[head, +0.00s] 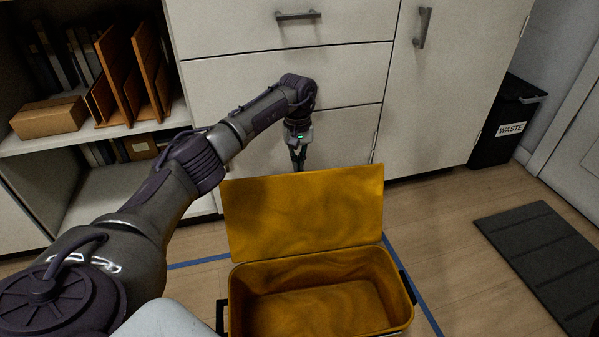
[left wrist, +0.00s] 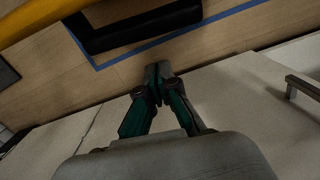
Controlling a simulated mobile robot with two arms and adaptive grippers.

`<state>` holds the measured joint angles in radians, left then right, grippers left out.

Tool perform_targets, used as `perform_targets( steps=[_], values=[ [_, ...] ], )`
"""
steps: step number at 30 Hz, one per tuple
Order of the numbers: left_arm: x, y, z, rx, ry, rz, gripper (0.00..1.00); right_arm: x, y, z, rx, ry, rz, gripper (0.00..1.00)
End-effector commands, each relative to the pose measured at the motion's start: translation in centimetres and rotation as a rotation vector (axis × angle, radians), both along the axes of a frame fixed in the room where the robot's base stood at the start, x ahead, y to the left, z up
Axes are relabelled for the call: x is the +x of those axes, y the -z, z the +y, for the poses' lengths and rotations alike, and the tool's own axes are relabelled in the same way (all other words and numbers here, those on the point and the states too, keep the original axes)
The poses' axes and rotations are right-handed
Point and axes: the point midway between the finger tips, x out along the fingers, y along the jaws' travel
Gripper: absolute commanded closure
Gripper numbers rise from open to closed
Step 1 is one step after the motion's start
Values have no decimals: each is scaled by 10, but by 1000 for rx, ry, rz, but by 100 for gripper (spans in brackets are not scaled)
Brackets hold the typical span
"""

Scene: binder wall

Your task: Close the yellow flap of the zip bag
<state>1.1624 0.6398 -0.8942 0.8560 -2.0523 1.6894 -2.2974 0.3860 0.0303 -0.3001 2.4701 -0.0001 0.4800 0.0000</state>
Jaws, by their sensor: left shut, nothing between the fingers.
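The yellow zip bag (head: 320,300) stands open at the bottom of the head view, and its inside looks empty. Its yellow flap (head: 305,212) stands up at the far side, raised from the opening. My left gripper (head: 298,166) is just behind the flap's top edge, pointing down, shut and empty. The flap may hide its very tips. In the left wrist view the closed fingers (left wrist: 158,72) point toward the floor, and a yellow edge (left wrist: 35,18) shows at the top left. My right gripper is not in view.
White cabinets with drawers (head: 280,75) stand close behind the gripper. A shelf (head: 110,125) with binders is at the left. A black waste bin (head: 507,122) and a dark mat (head: 540,258) are at the right. Blue tape (head: 200,262) marks the wooden floor around the bag.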

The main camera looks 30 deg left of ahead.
Motion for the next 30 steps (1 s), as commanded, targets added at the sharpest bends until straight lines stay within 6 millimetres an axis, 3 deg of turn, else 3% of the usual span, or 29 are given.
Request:
perform_targets(
  steps=[10,28,30],
  values=[
    [-17,-8,-15,0,0,1,100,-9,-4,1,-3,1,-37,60],
    [-17,-16,-15,18,0,-17,100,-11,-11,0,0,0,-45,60],
    [-18,-20,-15,34,1,-32,100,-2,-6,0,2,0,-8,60]
  ],
)
